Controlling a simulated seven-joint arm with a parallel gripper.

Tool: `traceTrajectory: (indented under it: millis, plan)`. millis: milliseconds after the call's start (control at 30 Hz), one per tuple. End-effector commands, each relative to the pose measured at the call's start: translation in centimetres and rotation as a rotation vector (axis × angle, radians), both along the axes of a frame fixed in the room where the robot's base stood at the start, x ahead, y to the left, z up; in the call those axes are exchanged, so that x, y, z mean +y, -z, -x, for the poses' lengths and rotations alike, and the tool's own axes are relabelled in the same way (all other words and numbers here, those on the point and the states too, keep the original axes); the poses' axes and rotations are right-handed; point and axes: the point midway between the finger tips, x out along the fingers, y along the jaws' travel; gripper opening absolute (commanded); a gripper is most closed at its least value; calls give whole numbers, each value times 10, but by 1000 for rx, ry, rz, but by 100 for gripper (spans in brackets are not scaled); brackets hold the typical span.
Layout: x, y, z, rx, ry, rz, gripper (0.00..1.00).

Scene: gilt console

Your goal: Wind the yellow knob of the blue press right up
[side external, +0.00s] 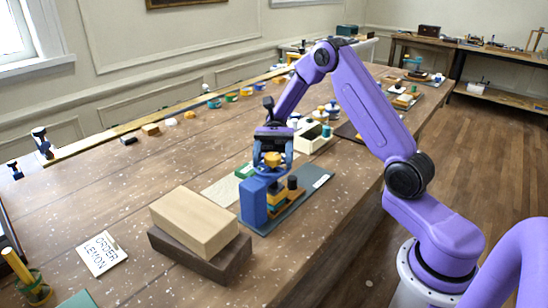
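The blue press (253,203) stands on a dark grey-green base plate near the table's front edge, in the side external view. Its yellow knob (272,159) is at the top of the press. My gripper (272,156) points down from above, with its blue fingers on either side of the knob. At this size I cannot tell whether the fingers touch the knob or are apart from it. The lower part of the press, with yellow and dark pieces, is partly hidden behind the blue block.
A pale wooden block (194,222) lies on a dark brown block (200,258) left of the press. A card reading "ORDER LEMON" (102,253) lies farther left.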

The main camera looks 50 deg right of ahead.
Motion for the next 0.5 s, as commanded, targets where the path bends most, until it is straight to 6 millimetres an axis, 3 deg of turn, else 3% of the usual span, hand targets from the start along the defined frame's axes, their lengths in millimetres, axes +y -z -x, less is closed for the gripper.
traceTrajectory:
  millis: [267,500]
  plan:
    - [0,-1,0,1,22,-3,64]
    - [-1,-1,1,3,199,-3,64]
